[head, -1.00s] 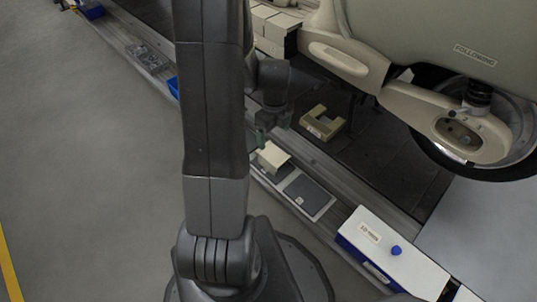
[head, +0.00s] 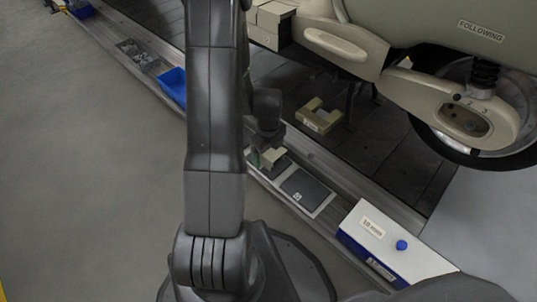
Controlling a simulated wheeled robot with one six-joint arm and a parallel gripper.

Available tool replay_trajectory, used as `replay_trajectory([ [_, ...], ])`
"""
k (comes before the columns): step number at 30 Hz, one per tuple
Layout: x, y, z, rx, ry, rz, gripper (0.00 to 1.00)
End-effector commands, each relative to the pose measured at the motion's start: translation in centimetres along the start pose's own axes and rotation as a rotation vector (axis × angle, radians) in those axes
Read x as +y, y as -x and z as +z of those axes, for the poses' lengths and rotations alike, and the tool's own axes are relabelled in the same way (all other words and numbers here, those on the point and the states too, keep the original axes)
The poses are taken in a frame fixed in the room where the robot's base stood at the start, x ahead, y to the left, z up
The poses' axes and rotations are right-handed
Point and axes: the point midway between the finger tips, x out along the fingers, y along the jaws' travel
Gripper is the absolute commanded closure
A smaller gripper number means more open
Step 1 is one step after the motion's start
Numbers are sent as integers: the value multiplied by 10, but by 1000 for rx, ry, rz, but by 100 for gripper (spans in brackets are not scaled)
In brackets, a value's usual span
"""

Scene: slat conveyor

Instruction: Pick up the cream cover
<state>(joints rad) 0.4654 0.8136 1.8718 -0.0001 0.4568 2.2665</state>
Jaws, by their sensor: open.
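A U-shaped cream part (head: 320,117) lies on the dark conveyor (head: 370,150) behind. A white box with a blue button (head: 390,243) stands at right. A blue bin (head: 173,85) is at left. A large cream vehicle body (head: 420,35) hangs above the conveyor.

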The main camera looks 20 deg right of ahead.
Motion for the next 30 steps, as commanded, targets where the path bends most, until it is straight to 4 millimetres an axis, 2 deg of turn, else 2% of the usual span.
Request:
replay_trajectory([
  [1,0,-6,0,1,0,1,15],
  [8,0,-6,0,0,0,-1,17],
  [15,0,-5,0,0,0,-1,64],
  [23,0,-3,0,-1,0,-1,64],
  [26,-1,7,0,-2,0,-2,64],
  [30,-1,35,1,-3,0,-4,64],
])
